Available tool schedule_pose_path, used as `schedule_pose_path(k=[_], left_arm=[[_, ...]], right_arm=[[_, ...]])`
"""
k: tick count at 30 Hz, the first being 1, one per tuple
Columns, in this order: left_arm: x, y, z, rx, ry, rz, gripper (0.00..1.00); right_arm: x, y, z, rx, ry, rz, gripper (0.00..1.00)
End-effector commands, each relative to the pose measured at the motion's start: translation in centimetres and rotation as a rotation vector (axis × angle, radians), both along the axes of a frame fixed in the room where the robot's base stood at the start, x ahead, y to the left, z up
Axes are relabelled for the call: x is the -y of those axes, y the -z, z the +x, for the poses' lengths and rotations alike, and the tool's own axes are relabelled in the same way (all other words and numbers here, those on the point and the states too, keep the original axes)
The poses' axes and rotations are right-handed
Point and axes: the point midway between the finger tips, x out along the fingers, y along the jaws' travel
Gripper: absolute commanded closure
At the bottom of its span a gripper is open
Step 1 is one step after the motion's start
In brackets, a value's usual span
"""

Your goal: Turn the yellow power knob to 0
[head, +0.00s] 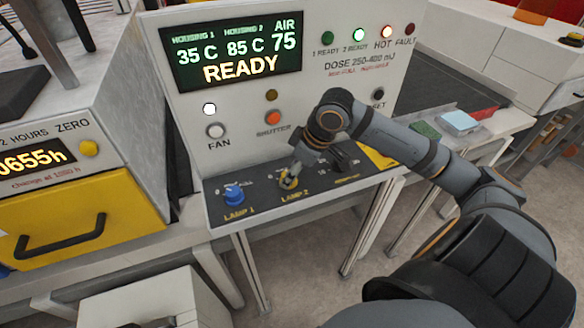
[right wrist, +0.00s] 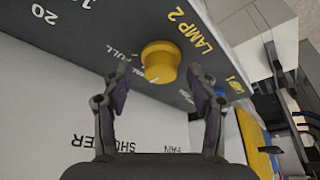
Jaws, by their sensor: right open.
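The yellow power knob (head: 287,183) sits on the dark sloping control panel above the LAMP 2 label. In the right wrist view the yellow knob (right wrist: 161,60) shows ahead of the fingers, roughly between their tips. My right gripper (head: 292,175) is at the knob in the head view and partly hides it; in the right wrist view its two fingers (right wrist: 159,72) are spread apart, with gaps on both sides of the knob. The knob's pointer and most scale marks around it are too small or hidden to read. My left gripper is not in view.
A blue knob (head: 234,194) over LAMP 1 stands to the left, and a black knob (head: 346,160) to the right on the same panel. Above are the READY display (head: 235,52), an orange shutter button (head: 273,118) and a fan button (head: 215,131). A yellow drawer (head: 85,215) is at left.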

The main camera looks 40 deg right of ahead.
Motion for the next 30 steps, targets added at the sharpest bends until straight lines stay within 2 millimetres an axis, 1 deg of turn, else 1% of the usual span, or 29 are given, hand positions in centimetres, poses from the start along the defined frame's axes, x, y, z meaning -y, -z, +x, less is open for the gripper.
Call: schedule_pose_path(k=[1, 3, 12, 13, 18, 24, 25, 30], left_arm=[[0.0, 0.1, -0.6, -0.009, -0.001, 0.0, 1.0], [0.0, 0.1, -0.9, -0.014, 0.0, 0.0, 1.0], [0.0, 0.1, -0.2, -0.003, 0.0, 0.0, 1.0], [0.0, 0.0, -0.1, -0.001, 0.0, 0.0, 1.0], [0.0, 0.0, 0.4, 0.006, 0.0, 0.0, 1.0], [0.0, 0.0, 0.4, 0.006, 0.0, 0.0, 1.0], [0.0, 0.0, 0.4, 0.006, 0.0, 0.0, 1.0], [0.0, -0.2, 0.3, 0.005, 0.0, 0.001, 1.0]], right_arm=[[-0.2, 0.2, 0.1, -0.001, 0.0, 0.004, 0.41], [-0.2, 0.4, 0.1, -0.001, 0.0, 0.002, 0.41], [-0.2, 0.5, 0.1, -0.003, 0.001, 0.0, 0.41], [-0.2, 0.5, 0.1, -0.003, 0.001, 0.0, 0.43], [-0.2, 0.5, 0.1, -0.003, 0.001, 0.0, 0.66], [-0.2, 0.5, 0.1, -0.003, 0.001, 0.0, 0.93], [-0.2, 0.5, 0.1, -0.003, 0.001, 0.0, 0.95], [-0.1, 0.4, 0.2, -0.003, -0.01, -0.001, 0.95]])
